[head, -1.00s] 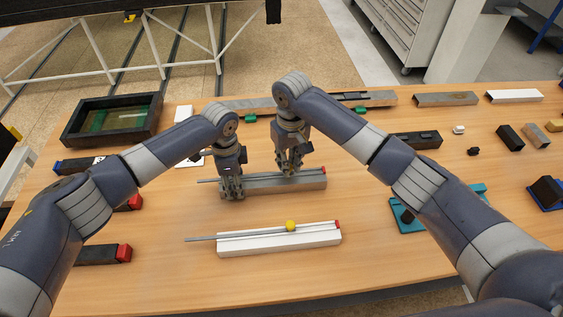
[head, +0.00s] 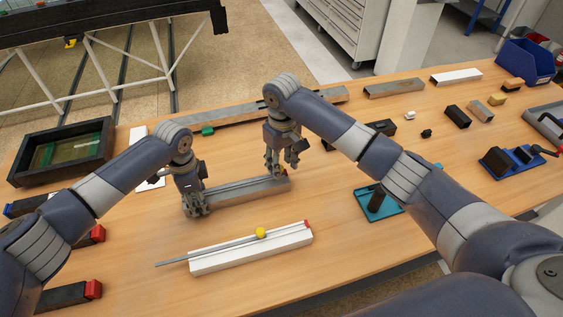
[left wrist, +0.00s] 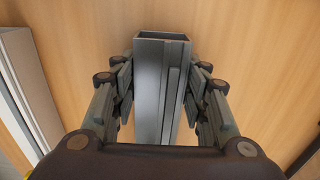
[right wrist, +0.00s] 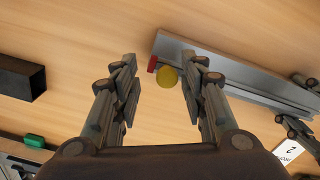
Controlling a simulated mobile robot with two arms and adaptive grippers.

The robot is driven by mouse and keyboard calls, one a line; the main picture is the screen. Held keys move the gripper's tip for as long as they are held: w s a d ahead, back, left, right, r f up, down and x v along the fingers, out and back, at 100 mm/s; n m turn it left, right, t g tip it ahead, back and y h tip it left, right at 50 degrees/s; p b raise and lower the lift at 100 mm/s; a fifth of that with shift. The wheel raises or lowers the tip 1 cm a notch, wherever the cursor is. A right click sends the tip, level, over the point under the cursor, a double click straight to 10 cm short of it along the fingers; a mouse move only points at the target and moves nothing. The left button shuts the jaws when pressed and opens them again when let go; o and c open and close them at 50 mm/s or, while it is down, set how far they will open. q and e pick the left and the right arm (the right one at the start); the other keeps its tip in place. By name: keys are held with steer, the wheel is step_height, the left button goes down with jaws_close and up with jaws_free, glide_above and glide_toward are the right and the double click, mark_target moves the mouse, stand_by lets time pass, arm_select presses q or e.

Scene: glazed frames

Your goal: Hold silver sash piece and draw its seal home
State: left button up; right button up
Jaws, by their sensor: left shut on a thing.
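The silver sash piece (head: 245,189) lies on the table, a long grey channel. My left gripper (head: 194,210) is shut across its left end; the left wrist view shows fingers on both sides of the sash piece (left wrist: 150,90). My right gripper (head: 282,168) is open above the right end. In the right wrist view a yellow knob (right wrist: 167,77) sits beside the red end stop (right wrist: 152,64), between the open fingertips in the picture and not gripped. A white sash piece (head: 250,252) lies nearer, with its own yellow knob (head: 261,233) and a grey seal sticking out left.
A dark glazed frame (head: 62,155) stands at the back left. A long grey rail (head: 235,120) lies behind the grippers. A teal fixture (head: 379,203) and a blue tray (head: 512,163) are on the right. Bare table lies around the white piece.

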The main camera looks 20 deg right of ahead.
arm_select(q)
steer(key=shift+f, duration=0.1)
arm_select(e)
steer(key=shift+a, duration=0.1)
arm_select(q)
steer(key=shift+s+d, duration=0.1)
arm_select(e)
step_height(320, 180, up, 12)
stand_by(0.4)
arm_select(q)
steer(key=o, duration=1.1)
